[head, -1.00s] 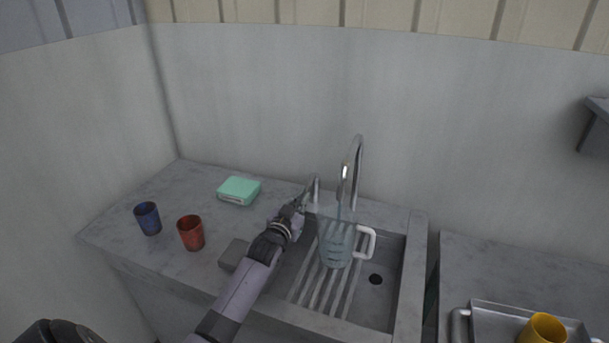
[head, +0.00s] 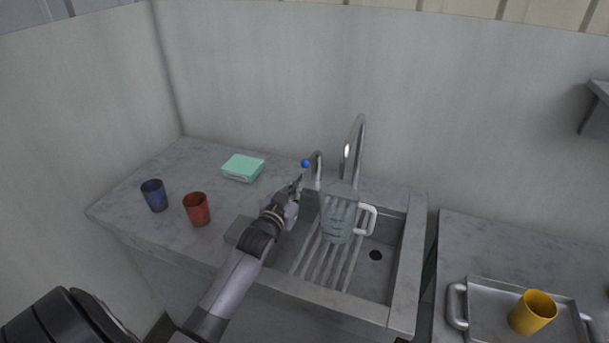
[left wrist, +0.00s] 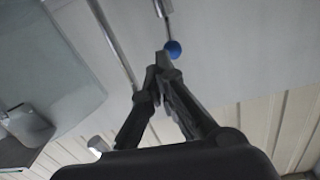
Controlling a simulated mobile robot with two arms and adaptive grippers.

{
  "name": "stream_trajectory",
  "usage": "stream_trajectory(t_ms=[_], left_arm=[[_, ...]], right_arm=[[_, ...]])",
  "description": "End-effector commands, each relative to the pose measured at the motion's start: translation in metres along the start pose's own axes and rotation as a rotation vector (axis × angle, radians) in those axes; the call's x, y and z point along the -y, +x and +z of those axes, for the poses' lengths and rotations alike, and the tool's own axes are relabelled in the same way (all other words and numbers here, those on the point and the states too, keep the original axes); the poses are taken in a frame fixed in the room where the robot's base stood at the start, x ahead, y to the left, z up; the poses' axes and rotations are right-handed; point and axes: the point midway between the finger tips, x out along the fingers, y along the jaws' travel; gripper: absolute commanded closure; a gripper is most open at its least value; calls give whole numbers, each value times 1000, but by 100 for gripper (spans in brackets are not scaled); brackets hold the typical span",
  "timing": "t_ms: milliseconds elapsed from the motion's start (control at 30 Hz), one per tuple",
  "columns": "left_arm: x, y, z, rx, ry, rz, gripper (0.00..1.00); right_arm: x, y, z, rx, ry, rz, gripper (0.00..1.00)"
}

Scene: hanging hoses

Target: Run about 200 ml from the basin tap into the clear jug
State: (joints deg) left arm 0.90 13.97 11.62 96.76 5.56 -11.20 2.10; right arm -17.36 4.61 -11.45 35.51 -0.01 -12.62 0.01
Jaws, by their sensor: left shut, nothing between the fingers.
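The clear jug (head: 338,215), with a white handle on its right, stands upright on the ribbed floor of the basin (head: 398,285). The tap's curved metal spout (head: 359,150) hangs over it. I see no clear stream now; the water level in the jug is hard to read. A thin lever with a blue knob (head: 305,163) stands left of the spout. My left gripper (head: 300,183) is shut and empty just below the knob. In the left wrist view its fingertips (left wrist: 162,62) are close to the knob (left wrist: 172,48); contact is unclear. My right gripper is out of view.
On the left counter are a blue cup (head: 154,195), a red cup (head: 197,209) and a green block-like item (head: 243,167). A metal tray (head: 483,290) with a yellow cup (head: 533,312) is on the right counter. The wall stands close behind the tap.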

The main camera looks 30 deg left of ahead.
Motion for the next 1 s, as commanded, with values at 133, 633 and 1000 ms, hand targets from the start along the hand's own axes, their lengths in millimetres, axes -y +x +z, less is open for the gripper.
stream_trajectory(t_ms=[133,633,1000], left_arm=[[0,-22,7,-1,0,-1,100],[0,-32,7,-4,0,-1,100],[0,-32,7,-4,0,-1,100]], right_arm=[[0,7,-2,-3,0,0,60],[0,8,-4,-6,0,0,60],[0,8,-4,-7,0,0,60]])
